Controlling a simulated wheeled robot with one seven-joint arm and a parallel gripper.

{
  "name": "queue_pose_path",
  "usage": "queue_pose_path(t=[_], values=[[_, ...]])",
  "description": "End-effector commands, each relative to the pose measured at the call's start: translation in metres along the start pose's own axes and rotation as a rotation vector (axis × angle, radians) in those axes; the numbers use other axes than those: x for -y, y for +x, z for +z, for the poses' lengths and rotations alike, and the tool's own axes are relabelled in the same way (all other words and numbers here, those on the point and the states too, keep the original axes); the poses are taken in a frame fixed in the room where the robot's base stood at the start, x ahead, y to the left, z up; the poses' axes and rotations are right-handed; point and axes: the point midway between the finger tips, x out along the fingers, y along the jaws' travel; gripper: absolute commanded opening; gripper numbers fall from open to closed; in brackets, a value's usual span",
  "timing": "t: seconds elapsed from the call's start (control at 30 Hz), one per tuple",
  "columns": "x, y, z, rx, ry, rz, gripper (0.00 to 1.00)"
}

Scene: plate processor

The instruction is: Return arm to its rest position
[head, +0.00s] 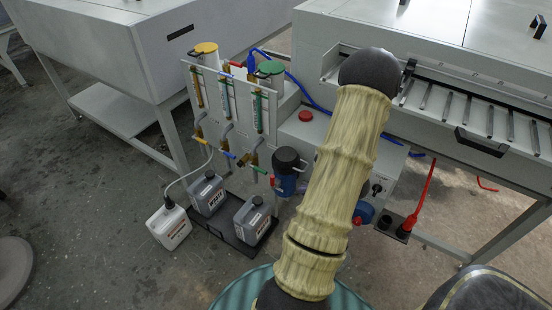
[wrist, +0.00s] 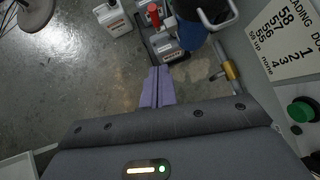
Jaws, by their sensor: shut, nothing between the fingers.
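My arm, in a tan ribbed sleeve, rises across the middle of the head view toward the plate processor (head: 330,145). The fingers point toward the floor area by the bottles and touch nothing that I can see.
A flowmeter panel (head: 230,105) and a blue pump (head: 287,172) are left of my arm. A roller conveyor (head: 480,110) is at right. A green button (wrist: 301,110) is near the gripper's right side.

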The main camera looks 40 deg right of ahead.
Motion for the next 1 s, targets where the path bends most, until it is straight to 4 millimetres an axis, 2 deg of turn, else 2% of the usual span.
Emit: queue_pose_path(t=[0.27, 0.37, 0.47, 0.6, 0.7, 0.9, 1.0], values=[[-0.002, 0.001, 0.002, 0.000, -0.010, 0.007, 0.00], [-0.014, 0.003, 0.013, -0.004, -0.070, 0.050, 0.00], [-0.042, 0.007, 0.035, -0.016, -0.210, 0.143, 0.00], [-0.101, 0.007, 0.068, -0.045, -0.517, 0.333, 0.00], [-0.142, 0.001, 0.083, -0.070, -0.763, 0.463, 0.00], [-0.207, -0.019, 0.099, -0.109, -1.278, 0.680, 0.00], [-0.232, -0.030, 0.105, -0.121, -1.548, 0.762, 0.00]])
